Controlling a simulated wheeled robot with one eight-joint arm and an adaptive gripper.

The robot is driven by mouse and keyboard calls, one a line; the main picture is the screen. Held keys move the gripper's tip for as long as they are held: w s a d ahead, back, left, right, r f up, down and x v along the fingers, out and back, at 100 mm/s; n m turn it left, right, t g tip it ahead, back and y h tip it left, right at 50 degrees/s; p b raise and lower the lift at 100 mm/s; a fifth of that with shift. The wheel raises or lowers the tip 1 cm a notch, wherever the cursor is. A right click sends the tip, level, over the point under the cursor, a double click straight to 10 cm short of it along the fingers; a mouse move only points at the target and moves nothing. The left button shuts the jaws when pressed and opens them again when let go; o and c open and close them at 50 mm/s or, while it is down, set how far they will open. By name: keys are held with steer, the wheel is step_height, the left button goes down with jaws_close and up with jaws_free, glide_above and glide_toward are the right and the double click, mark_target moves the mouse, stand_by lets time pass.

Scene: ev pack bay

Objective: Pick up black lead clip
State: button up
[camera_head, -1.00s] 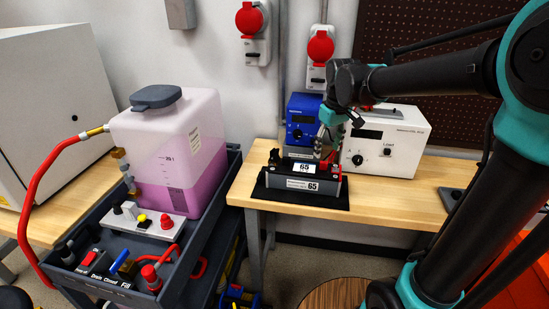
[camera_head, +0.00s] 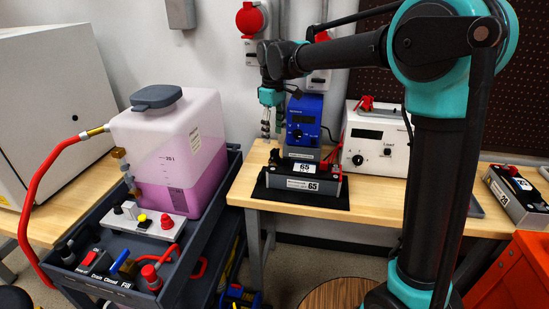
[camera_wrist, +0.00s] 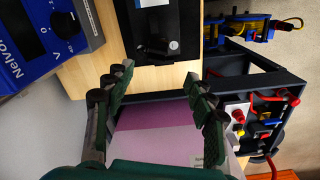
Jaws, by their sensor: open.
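The black lead clip (camera_head: 275,158) appears as a small dark shape at the left end of the grey module labelled 65 (camera_head: 325,188). In the wrist view the likely clip (camera_wrist: 153,46) is a dark, poorly lit shape, so its outline is hard to tell. The module rests on a black mat (camera_head: 340,203) on the wooden bench. My gripper (camera_head: 266,134) is open and empty, above and slightly left of the clip. In the wrist view my gripper's (camera_wrist: 160,76) fingers are spread wide, with the clip beyond the gap between their tips.
A blue supply (camera_head: 304,122) and a white load unit (camera_head: 375,140) stand behind the module. A tank of pink liquid (camera_head: 175,150) sits on the dark cart (camera_head: 225,190) to the left. Another module (camera_head: 515,195) lies at right. The bench right of the mat is mostly clear.

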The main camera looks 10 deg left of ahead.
mark_target(275, 150)
steer(key=shift+w+d+f, duration=0.1)
steer(key=shift+d+f, duration=0.05)
steer(key=shift+f, duration=2)
steer(key=shift+w+d+f, duration=0.1)
steer(key=shift+f, duration=2)
steer(key=c, duration=1.2)
steer(key=shift+c, duration=0.2)
steer(key=shift+r, duration=0.15)
step_height(275, 150, up, 25)
